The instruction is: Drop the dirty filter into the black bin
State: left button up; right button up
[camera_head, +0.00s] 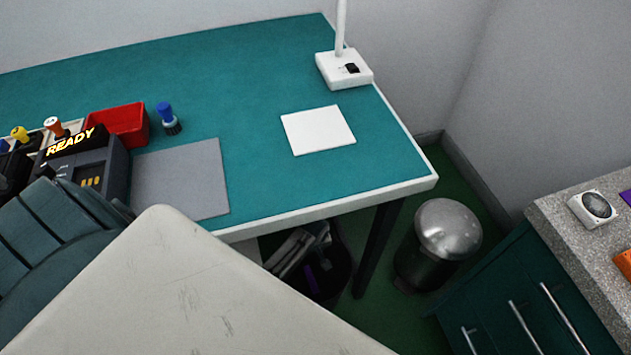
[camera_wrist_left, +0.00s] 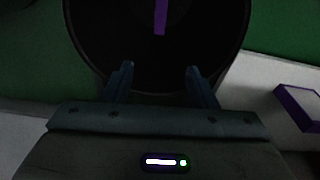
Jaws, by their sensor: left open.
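The black bin (camera_head: 335,285) stands on the floor under the table's front edge; its round rim and dark inside fill the top of the left wrist view (camera_wrist_left: 85,60). A purple strip (camera_wrist_left: 161,15) shows inside the bin, apart from my fingers; purple also shows there in the head view (camera_head: 311,278). It may be the edge of the dirty filter, but the bin is too dark to tell. My left gripper (camera_wrist_left: 158,75) is open over the bin's near side, with nothing between its fingers. It is partly hidden in the head view (camera_head: 300,250). My right gripper is out of view.
A dark bin with a domed metal lid (camera_head: 447,230) stands to the right, near a counter (camera_head: 560,210). A white block with a purple side (camera_wrist_left: 300,105) lies right of my fingers. The teal table (camera_head: 250,95) overhangs the black bin; a table leg (camera_head: 378,250) stands close.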

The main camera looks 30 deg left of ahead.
pick_arm(q)
notch_tip(320, 180, up, 8)
jog(key=p, duration=0.1)
jog(key=shift+s+d+r, duration=0.25)
jog(key=shift+s+d, duration=0.05)
jog(key=shift+d, duration=0.1)
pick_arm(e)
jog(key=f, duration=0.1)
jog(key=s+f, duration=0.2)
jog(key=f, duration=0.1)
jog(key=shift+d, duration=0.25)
pick_arm(q)
jog(key=shift+s, duration=0.1)
